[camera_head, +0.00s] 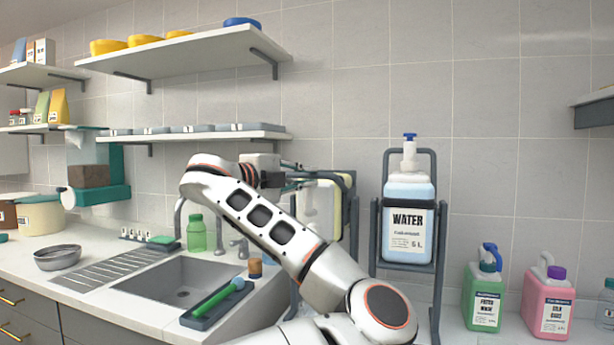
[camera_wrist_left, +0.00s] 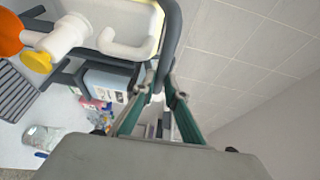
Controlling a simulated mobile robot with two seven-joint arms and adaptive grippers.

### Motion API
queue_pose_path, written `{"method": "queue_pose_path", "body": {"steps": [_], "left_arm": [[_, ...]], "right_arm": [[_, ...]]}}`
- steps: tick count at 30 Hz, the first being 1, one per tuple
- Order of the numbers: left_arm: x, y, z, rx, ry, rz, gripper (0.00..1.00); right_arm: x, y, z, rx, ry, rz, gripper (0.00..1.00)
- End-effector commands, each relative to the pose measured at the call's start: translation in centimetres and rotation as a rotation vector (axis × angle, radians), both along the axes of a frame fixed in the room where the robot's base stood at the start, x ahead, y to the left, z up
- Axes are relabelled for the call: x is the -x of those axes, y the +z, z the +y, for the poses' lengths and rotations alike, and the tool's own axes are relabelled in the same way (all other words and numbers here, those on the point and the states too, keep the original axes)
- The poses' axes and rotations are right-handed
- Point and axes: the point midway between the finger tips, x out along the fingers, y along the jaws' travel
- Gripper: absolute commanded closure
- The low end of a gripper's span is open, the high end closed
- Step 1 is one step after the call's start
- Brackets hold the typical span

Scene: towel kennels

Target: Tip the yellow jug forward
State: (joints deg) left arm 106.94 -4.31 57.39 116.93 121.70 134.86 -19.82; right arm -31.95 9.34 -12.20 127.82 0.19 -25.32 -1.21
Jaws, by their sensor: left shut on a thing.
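The yellow jug (camera_head: 326,210) is pale yellow. It sits in a dark tilting cradle (camera_head: 352,215) right of the sink and is partly hidden behind my left arm. In the left wrist view, the jug (camera_wrist_left: 122,14) shows at the top with its pale handle, beside a white neck with a yellow tip. My left gripper (camera_head: 312,181) is at the cradle's upper part. In the left wrist view its fingertips (camera_wrist_left: 157,91) are shut on the dark bar of the cradle (camera_wrist_left: 170,48). My right gripper is not in view.
A WATER jug (camera_head: 409,222) stands in a similar dark stand to the right. Green (camera_head: 482,297) and pink (camera_head: 548,302) jugs stand farther right. The sink (camera_head: 180,284) with a green bottle (camera_head: 197,233) behind it is on the left. Shelves (camera_head: 185,55) hang above.

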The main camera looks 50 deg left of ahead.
Motion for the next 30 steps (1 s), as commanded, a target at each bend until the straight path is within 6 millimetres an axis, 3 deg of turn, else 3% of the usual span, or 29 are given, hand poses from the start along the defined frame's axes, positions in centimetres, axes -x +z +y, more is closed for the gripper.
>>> {"method": "queue_pose_path", "body": {"steps": [1,6,7,9,30], "left_arm": [[-0.39,-1.82,0.23,0.017,0.006,0.029,1.0],[-0.46,-1.98,0.22,0.019,0.006,0.03,1.0],[-0.47,-1.99,0.21,0.019,0.006,0.031,0.82],[-0.49,-2.0,0.23,0.019,0.006,0.032,0.71],[-0.19,-1.05,0.16,0.011,0.005,0.019,0.71]], "right_arm": [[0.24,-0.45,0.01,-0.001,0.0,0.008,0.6],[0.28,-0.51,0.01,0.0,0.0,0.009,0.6],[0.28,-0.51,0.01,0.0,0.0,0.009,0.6],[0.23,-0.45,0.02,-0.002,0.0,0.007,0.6],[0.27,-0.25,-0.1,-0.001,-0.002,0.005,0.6]]}}
